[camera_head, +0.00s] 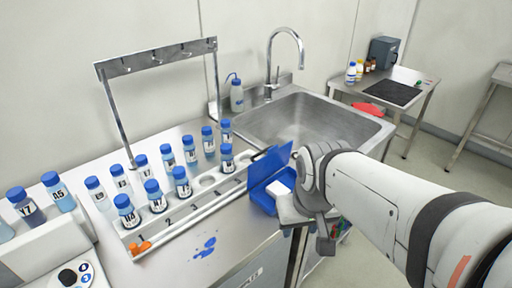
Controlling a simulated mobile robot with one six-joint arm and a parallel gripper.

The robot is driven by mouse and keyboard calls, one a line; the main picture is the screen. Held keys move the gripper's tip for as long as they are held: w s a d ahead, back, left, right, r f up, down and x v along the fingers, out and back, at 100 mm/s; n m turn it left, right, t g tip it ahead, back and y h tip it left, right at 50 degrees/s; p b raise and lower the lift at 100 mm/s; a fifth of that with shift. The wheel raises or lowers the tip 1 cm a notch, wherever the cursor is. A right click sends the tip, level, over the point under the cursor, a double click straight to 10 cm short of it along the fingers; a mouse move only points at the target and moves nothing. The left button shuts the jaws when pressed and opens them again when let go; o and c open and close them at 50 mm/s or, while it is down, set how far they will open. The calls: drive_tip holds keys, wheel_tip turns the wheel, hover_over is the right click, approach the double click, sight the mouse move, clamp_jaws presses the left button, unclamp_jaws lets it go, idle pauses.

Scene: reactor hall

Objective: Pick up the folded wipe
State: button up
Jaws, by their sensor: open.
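A small white item, which looks like the folded wipe (278,188), shows in the open blue box (263,199) at the right front edge of the steel counter. The box's blue lid (269,164) stands raised behind it. My arm reaches in from the right. My gripper (296,210) is at the box's right side, close to the white item and partly in front of the box. The jaws are open; the wrist hides part of the fingers. I cannot tell whether a finger touches the box or the white item.
A rack (196,206) with several blue-capped bottles stands left of the box. A sink (330,121) is behind. A side table (429,77) stands back right.

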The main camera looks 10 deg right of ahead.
drive_tip(key=shift+o, duration=0.7)
drive_tip(key=shift+w+r, duration=0.25)
drive_tip(key=shift+w, duration=0.1)
drive_tip(key=o, duration=0.4)
drive_tip(key=w+n+p, duration=0.1)
drive_tip(key=w, duration=0.2)
drive_tip(key=w+r+n+p, duration=0.1)
drive_tip(key=w+p, duration=0.1)
drive_tip(key=w, duration=0.1)
drive_tip(key=w+n+p, duration=0.1)
drive_tip(key=w, duration=0.2)
drive_tip(key=shift+d+r+g+p, duration=0.35)
drive_tip(key=shift+d+g, duration=0.05)
drive_tip(key=n+p, duration=0.3)
approach(279, 189)
drive_tip(key=shift+s+d+f+g+y, duration=0.1)
drive_tip(key=shift+d+f+g+y, duration=0.1)
drive_tip(key=shift+f+g+y, duration=0.15)
drive_tip(key=shift+f+n, duration=0.15)
drive_tip(key=shift+n, duration=0.15)
drive_tip(key=shift+w+a+f+p, duration=0.1)
drive_tip(key=shift+w+f+p, duration=0.25)
drive_tip(key=shift+f, duration=0.9)
drive_tip(key=shift+w+a+f+p, duration=0.1)
drive_tip(key=shift+w+f+p, duration=0.15)
drive_tip(key=shift+f, duration=1.05)
drive_tip(key=shift+w+f+p, duration=0.25)
drive_tip(key=shift+f+p, duration=0.15)
drive_tip(key=shift+f, duration=0.85)
